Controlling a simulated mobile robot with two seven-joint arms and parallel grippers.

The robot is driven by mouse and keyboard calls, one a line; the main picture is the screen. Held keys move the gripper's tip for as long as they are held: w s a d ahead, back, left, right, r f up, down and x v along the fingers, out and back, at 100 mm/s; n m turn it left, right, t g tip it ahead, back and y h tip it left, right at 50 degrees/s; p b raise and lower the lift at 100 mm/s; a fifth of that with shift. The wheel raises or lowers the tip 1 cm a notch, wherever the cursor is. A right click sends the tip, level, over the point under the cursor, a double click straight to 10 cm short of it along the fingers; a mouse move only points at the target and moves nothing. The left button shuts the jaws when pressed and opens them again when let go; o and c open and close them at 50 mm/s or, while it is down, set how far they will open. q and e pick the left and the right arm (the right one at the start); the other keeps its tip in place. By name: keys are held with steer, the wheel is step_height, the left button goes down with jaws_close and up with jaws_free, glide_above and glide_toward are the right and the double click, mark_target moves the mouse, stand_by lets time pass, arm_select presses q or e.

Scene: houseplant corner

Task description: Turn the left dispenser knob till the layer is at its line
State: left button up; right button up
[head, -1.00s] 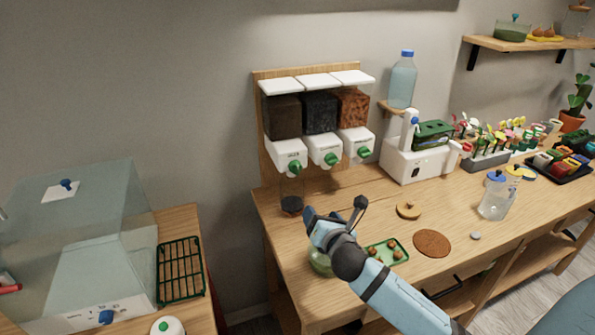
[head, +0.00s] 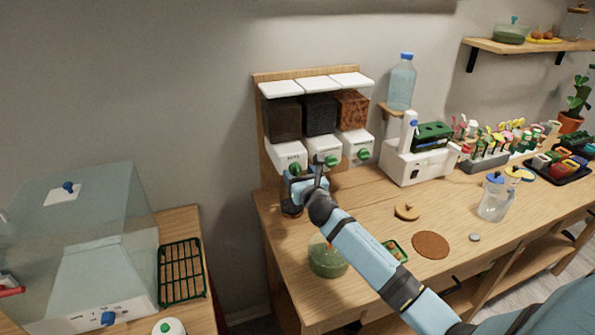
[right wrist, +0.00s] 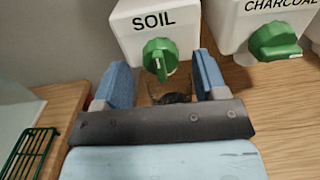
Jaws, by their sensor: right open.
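The left dispenser (head: 286,154) is white, labelled SOIL in the right wrist view (right wrist: 147,24), with a dark brown bin (head: 284,119) above it. Its green knob (head: 295,168) has a pale mark pointing down in the right wrist view (right wrist: 160,57). My right gripper (head: 304,181) is open just below and in front of this knob, one blue finger to each side, apart from it as far as I can tell. My left gripper is not in view.
The charcoal dispenser (head: 324,150) and a third one (head: 358,145) stand close to the right. A greenish glass jar (head: 327,261) stands on the bench under my arm. A cork disc (head: 431,245) and a white machine (head: 415,160) are farther right.

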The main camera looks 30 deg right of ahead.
steer(key=shift+x, duration=0.9)
steer(key=shift+c, duration=0.5)
steer(key=c, duration=0.8)
